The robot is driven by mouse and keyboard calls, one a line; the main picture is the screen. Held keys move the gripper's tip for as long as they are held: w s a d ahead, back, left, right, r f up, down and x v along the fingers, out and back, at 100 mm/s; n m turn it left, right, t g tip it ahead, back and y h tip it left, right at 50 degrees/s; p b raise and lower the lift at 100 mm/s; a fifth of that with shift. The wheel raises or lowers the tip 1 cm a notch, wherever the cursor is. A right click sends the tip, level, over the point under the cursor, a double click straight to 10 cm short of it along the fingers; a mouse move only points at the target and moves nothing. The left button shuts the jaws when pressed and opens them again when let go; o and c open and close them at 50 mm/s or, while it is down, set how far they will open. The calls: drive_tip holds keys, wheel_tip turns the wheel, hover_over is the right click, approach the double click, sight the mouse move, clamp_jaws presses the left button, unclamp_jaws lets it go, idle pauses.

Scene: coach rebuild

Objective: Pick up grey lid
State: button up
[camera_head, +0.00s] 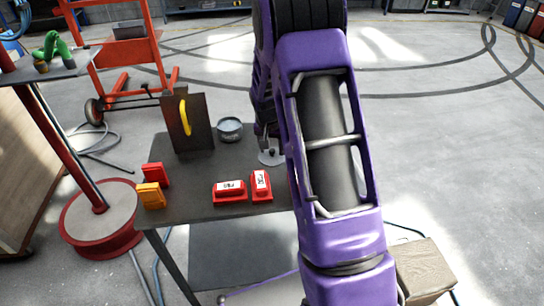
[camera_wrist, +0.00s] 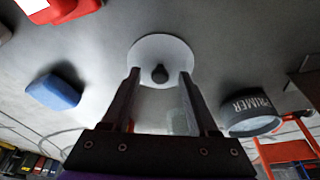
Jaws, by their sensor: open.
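The grey lid (camera_wrist: 150,47) is a round, pale disc with a dark knob (camera_wrist: 160,74) at its middle; it lies on the dark table. In the wrist view it is straight ahead of my gripper (camera_wrist: 159,76), whose two dark fingers stand open and apart, one toward each side of the knob. In the head view the lid (camera_head: 268,159) shows at the table's right part, partly hidden by my purple arm. My gripper (camera_head: 269,138) shows there only in part, just above the lid. I cannot tell whether the fingers touch it.
A tin marked PRIMER (camera_wrist: 250,115) stands near the lid. A blue block (camera_wrist: 53,92) lies on the other side. Red boxes (camera_head: 229,193) and an orange one (camera_head: 151,196) sit on the table (camera_head: 190,208). A dark upright panel with a yellow handle (camera_head: 187,122) stands at its back.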

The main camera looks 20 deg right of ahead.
clamp_jaws()
idle(0.4)
